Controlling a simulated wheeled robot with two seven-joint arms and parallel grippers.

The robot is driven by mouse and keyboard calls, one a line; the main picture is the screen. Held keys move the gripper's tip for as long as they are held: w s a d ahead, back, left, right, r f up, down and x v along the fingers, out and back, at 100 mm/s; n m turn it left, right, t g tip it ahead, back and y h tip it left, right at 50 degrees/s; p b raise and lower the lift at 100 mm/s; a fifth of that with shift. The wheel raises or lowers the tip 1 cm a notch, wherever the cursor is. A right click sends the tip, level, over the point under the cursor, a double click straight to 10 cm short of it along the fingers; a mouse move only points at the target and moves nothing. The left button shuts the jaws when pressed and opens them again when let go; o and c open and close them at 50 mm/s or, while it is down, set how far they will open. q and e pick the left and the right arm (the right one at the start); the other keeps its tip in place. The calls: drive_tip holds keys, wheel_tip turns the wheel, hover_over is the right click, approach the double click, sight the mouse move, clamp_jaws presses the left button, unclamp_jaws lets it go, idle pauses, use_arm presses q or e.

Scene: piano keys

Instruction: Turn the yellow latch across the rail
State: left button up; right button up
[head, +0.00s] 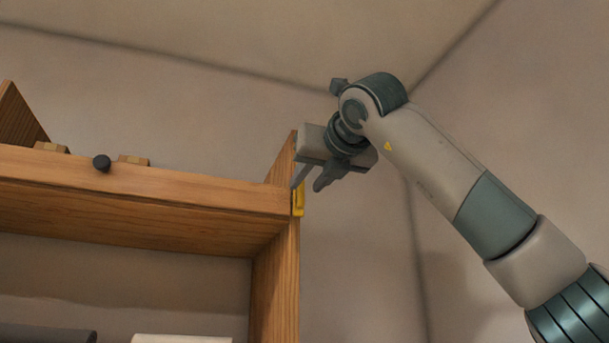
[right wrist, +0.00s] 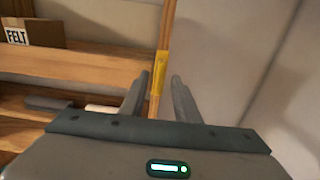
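The yellow latch (head: 299,199) is a narrow upright piece at the right end of the wooden rail (head: 150,181), on the edge of the side post. In the right wrist view the latch (right wrist: 161,72) stands upright just beyond the fingertips. My right gripper (head: 308,187) is beside the latch, coming from the upper right. Its two fingers (right wrist: 162,76) are apart with nothing clearly held between them. In the head view a fingertip overlaps the top of the latch; I cannot tell if they touch. My left gripper is not in view.
Tan blocks (head: 134,160) show behind the rail. A box marked FELT (right wrist: 32,33) stands on the shelf. A dark roll (head: 45,334) and a pale one (head: 182,339) lie below. Space right of the post is clear.

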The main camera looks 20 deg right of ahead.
sight(303, 189)
drive_tip(key=shift+w+p, duration=0.55)
drive_tip(key=shift+w, duration=0.95)
clamp_jaws()
drive_tip(key=m+b, duration=0.3)
drive_tip(key=shift+f+b, duration=0.2)
drive_tip(key=shift+b, duration=0.1)
drive_tip(key=shift+d+f+m+b, duration=0.15)
drive_tip(key=shift+m+b, duration=1.65)
drive_tip(key=shift+m, duration=2)
drive_tip(key=shift+d+m+b, duration=0.1)
drive_tip(key=shift+m+b, duration=1.7)
drive_tip(key=shift+m, duration=2)
